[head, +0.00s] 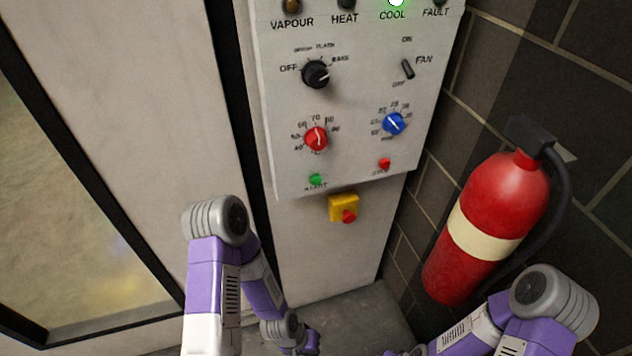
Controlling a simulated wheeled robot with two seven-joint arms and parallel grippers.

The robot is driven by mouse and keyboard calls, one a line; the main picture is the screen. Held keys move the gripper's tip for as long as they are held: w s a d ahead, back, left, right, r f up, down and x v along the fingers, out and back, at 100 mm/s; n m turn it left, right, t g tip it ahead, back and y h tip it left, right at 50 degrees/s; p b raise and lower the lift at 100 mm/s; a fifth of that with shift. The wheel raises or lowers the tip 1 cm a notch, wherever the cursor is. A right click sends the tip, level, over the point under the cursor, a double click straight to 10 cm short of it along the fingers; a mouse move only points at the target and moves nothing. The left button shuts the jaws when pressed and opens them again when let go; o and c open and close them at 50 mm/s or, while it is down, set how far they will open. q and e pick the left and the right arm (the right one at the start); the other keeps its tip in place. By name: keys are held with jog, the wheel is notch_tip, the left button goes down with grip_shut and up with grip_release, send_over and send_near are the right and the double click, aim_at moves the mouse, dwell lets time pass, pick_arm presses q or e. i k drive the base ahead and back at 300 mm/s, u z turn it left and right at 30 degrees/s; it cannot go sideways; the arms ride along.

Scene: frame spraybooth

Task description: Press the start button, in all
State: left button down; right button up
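The start button (316,180) is a small green button at the lower left of the grey control panel (350,168), with a blurred label under it. Nothing covers it, and nothing touches it. My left arm is bent in front of the panel, with its forearm running down to the bottom edge below the button. My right arm is bent at the lower right, in front of the wall. Neither gripper's fingers can be seen; both arms run down towards the bottom edge of the picture.
A red stop button (384,163) sits right of the start button. A yellow box with a red knob (345,209) is just below. Above are red (316,138) and blue (394,123) dials. The COOL lamp (396,2) glows green. A fire extinguisher (491,228) hangs at right.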

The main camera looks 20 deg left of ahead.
aim_at(315, 179)
jog(key=z, duration=1.5)
jog(key=k, duration=0.95)
jog(key=u, duration=0.85)
jog(key=i, duration=0.5)
jog(key=u, duration=0.05)
